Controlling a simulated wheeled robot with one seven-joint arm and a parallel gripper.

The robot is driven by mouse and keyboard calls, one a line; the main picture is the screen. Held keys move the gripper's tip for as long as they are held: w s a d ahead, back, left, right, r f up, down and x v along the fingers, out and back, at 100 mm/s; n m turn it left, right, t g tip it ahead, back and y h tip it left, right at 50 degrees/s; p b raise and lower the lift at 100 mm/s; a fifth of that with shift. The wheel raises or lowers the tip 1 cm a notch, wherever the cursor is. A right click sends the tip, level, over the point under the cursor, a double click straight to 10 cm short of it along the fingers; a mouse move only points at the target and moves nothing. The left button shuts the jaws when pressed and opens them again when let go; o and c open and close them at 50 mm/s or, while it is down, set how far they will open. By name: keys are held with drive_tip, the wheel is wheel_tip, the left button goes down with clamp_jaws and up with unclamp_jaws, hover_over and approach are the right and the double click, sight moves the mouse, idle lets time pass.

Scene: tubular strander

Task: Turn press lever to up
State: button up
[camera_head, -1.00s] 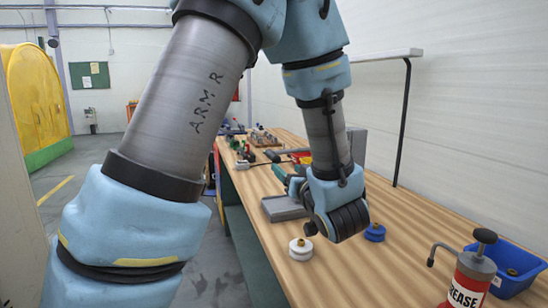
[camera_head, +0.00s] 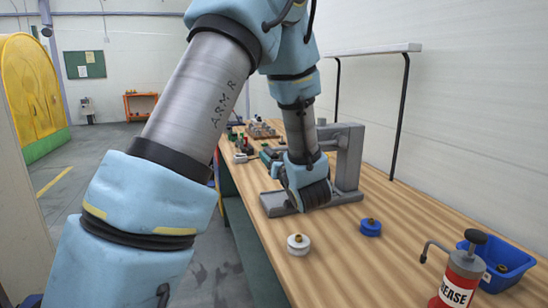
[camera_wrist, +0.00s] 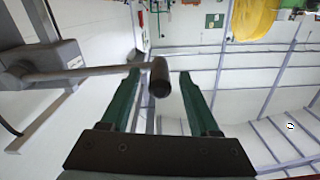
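The press (camera_head: 349,160) is a grey metal frame on a flat base, standing on the wooden bench behind my wrist. Part of its body (camera_wrist: 40,62) shows at the left in the wrist view. Its press lever (camera_wrist: 95,73) is a grey bar reaching right from the body, ending in a dark cylindrical grip (camera_wrist: 160,80). My gripper (camera_wrist: 159,73) has green fingers spread apart, and the grip lies between their tips in that view, with gaps on both sides. I cannot tell whether it is touched.
A white part (camera_head: 299,244) and a blue part (camera_head: 371,227) with brass tops stand on the bench (camera_head: 335,265) in front. A grease canister (camera_head: 461,275) and a blue bin (camera_head: 505,262) are at the right. A black-legged shelf (camera_head: 385,47) stands along the wall.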

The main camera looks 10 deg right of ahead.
clamp_jaws()
idle(1.2)
